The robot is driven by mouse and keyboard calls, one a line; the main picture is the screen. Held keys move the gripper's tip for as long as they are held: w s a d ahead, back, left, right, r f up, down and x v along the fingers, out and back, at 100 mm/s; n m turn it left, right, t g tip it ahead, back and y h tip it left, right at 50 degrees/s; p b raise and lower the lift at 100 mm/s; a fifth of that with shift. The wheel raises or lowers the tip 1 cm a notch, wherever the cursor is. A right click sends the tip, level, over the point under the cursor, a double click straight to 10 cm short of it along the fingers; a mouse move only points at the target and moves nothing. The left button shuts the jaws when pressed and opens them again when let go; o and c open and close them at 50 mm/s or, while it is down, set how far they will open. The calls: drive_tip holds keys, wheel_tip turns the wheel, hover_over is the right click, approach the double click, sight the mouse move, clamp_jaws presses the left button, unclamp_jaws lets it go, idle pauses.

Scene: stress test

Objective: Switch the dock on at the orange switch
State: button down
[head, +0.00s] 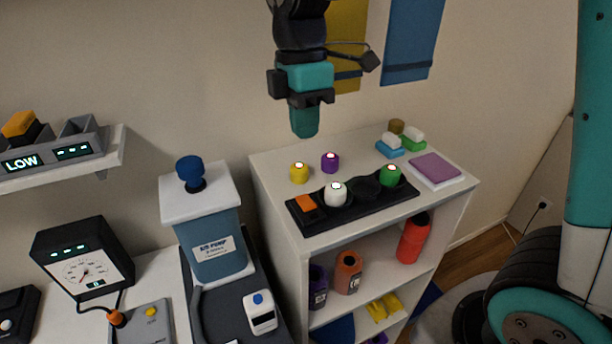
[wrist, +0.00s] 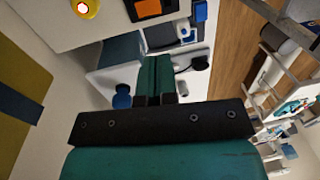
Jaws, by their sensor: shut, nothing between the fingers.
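The dock (head: 335,219) is a long black tray on top of the white shelf unit. The orange switch (head: 306,203) sits at its left end, and it also shows at the top edge of the wrist view (wrist: 148,8). I cannot tell which way the switch is set. A white round piece (head: 336,195) and a green round piece (head: 390,177) sit in the dock, with a dark empty-looking round place between them. My gripper (head: 304,134) hangs above and behind the dock, shut and empty, apart from everything. Its closed teal fingers (wrist: 156,65) show in the wrist view.
A yellow piece (head: 299,173) and a purple piece (head: 330,162) stand behind the dock. Small blocks and a purple pad (head: 436,168) lie at the right. A blue pump (head: 214,247) with a blue knob stands left of the unit. The air above the dock is clear.

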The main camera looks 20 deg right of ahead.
sight(311, 205)
drive_tip(key=shift+w+d+r, duration=0.1)
drive_tip(key=shift+w+d, duration=0.05)
drive_tip(key=shift+w, duration=0.05)
drive_tip(key=f+p, duration=0.1)
drive_tip(key=f, duration=0.3)
drive_tip(key=s+f+p, duration=0.1)
drive_tip(key=f, duration=0.4)
drive_tip(key=f+p, duration=0.2)
drive_tip(key=f, duration=0.3)
drive_tip(key=shift+s, duration=0.35)
